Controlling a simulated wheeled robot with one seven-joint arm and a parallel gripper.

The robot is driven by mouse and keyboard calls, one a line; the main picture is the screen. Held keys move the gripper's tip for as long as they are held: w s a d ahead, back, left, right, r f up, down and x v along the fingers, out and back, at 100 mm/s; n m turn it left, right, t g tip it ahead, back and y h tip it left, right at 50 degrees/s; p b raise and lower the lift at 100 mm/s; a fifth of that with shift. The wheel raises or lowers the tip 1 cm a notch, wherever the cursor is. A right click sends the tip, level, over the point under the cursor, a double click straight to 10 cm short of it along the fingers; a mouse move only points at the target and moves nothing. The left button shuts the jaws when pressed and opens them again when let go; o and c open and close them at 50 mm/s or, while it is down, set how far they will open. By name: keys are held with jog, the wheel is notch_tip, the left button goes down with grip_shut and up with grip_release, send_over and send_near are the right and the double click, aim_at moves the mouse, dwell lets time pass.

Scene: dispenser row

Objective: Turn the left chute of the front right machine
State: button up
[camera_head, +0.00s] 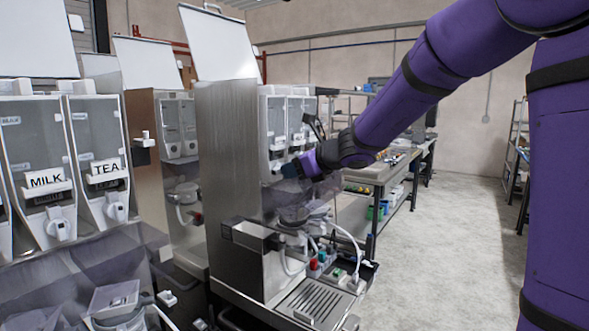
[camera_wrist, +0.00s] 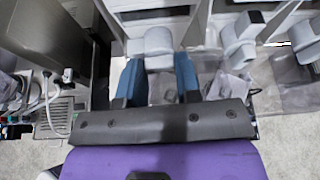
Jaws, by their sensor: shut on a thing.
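The front right machine (camera_head: 228,150) is a tall metal cabinet with clear canisters at its front, in the middle of the head view. In the wrist view its grey-white chutes show in a row along the top. My gripper (camera_wrist: 158,63) has its two blue fingers on either side of the leftmost chute (camera_wrist: 158,41) and is shut on it. In the head view my gripper (camera_head: 288,170) is at the machine's front, below the canisters. The chute is hidden there behind my gripper and arm. How far the chute is turned I cannot tell.
Below are a drip tray (camera_head: 310,298), hoses and coloured knobs. A second chute (camera_wrist: 238,50) stands right of the held one. Machines labelled MILK (camera_head: 47,181) and TEA stand at the left. A workbench (camera_head: 385,172) is behind; the floor (camera_head: 450,250) at right is clear.

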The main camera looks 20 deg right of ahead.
jog(key=shift+s+a+n+t+h, duration=0.1)
jog(key=shift+n+t+h, duration=0.55)
jog(key=shift+n, duration=0.85)
jog(key=o, duration=0.9)
jog(key=v, duration=1)
jog(key=shift+s, duration=0.4)
jog(key=shift+r, duration=0.1)
